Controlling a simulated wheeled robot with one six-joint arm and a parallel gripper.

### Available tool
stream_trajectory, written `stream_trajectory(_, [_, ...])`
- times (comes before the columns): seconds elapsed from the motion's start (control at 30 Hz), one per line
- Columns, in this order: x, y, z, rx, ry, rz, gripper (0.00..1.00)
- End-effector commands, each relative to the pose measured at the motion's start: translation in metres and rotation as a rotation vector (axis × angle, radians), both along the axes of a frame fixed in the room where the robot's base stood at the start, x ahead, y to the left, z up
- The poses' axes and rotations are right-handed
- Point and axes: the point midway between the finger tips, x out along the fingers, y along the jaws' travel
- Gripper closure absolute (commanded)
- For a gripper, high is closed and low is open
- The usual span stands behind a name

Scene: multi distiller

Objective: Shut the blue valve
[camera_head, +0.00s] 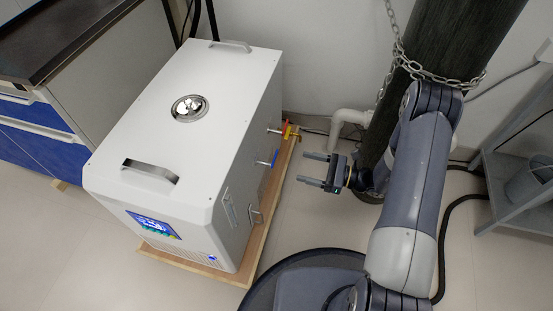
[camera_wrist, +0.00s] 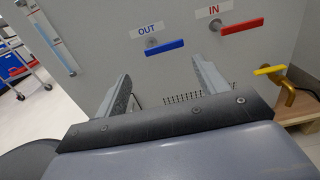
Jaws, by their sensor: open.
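The blue valve (camera_wrist: 165,47) is on the side panel of the white machine under an "OUT" label. Its lever points right from its stem and lies near level in the wrist view. It also shows in the head view (camera_head: 274,159) on the machine's right side. My gripper (camera_head: 303,169) is open and empty, to the right of the blue valve and apart from it. In the wrist view my gripper (camera_wrist: 161,69) has its fingers spread, with the blue lever beyond and above the gap between the tips.
A red valve (camera_wrist: 242,26) under an "IN" label is right of the blue one. A brass tap with a yellow handle (camera_wrist: 270,70) is further right. The white machine (camera_head: 190,110) stands on a wooden board (camera_head: 270,210). A dark pillar with chain (camera_head: 440,40) stands behind my arm.

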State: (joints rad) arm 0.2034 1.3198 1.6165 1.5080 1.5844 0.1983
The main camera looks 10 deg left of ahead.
Motion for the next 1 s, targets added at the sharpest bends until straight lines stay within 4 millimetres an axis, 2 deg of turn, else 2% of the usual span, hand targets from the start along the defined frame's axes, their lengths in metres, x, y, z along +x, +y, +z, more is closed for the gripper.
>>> stream_trajectory(0.03, [0.0,0.009,-0.002,0.0,0.001,0.004,0.27])
stream_trajectory(0.17, [0.004,0.033,-0.003,-0.001,-0.002,0.005,0.16])
stream_trajectory(0.33, [0.008,0.063,-0.002,0.0,-0.002,0.005,0.15])
stream_trajectory(0.5, [0.011,0.082,-0.002,-0.001,-0.001,0.002,0.15])
stream_trajectory(0.7, [0.012,0.091,0.0,-0.001,-0.001,0.0,0.15])
stream_trajectory(0.93, [0.013,0.091,0.0,-0.001,0.0,0.0,0.15])
stream_trajectory(1.0, [0.013,0.091,0.0,0.0,0.0,0.0,0.21])
